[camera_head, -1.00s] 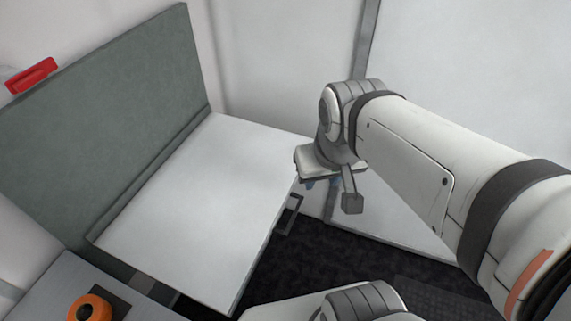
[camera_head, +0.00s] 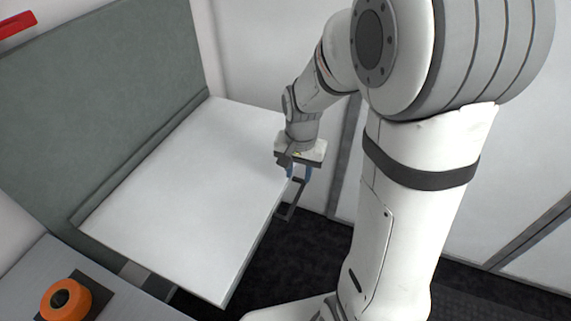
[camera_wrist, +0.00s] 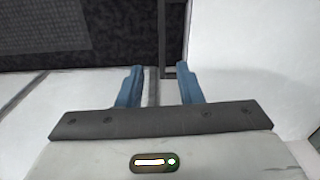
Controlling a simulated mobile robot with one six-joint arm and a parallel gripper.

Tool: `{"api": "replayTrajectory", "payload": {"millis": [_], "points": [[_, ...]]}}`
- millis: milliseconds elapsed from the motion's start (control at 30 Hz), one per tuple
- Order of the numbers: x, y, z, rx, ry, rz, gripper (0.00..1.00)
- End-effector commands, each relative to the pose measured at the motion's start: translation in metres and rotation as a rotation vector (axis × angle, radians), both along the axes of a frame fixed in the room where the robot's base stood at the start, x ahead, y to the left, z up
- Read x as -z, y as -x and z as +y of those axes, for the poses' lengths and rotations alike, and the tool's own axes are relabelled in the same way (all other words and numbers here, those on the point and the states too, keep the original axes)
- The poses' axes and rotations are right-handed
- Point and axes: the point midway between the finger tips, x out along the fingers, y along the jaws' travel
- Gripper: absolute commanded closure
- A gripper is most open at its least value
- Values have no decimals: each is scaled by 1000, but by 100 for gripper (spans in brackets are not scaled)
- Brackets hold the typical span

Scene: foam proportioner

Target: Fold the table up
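The white folding table (camera_head: 190,190) lies flat, its back edge along the grey-green panel. A dark bracket-like handle (camera_head: 290,203) sticks out from the table's right edge. My gripper (camera_head: 299,173) hangs at that edge, just above the handle, with its blue fingers apart. In the wrist view my gripper (camera_wrist: 158,72) is open, and a thin dark bar (camera_wrist: 163,40) of the handle shows beyond and between the fingertips. The table's white surface (camera_wrist: 245,60) is on the right there. I cannot tell whether a finger touches the bar.
The grey-green panel (camera_head: 100,110) stands upright behind the table. A red object (camera_head: 15,24) is at the upper left. White walls close off the right; dark floor (camera_head: 300,255) lies below the handle.

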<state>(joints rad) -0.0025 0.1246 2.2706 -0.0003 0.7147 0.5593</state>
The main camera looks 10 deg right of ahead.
Motion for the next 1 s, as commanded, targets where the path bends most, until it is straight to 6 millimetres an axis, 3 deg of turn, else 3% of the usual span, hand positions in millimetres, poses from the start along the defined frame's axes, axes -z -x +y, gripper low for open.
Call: {"api": "replayTrajectory", "payload": {"millis": [67, 333, 600, 800, 1000], "points": [[22, -6, 0, 34, -1, 20, 67], [50, -11, -1, 71, -1, 36, 67], [93, -11, -1, 70, -1, 36, 67], [110, -11, -1, 70, -2, 33, 67], [112, -11, -1, 70, -1, 31, 67]]}}
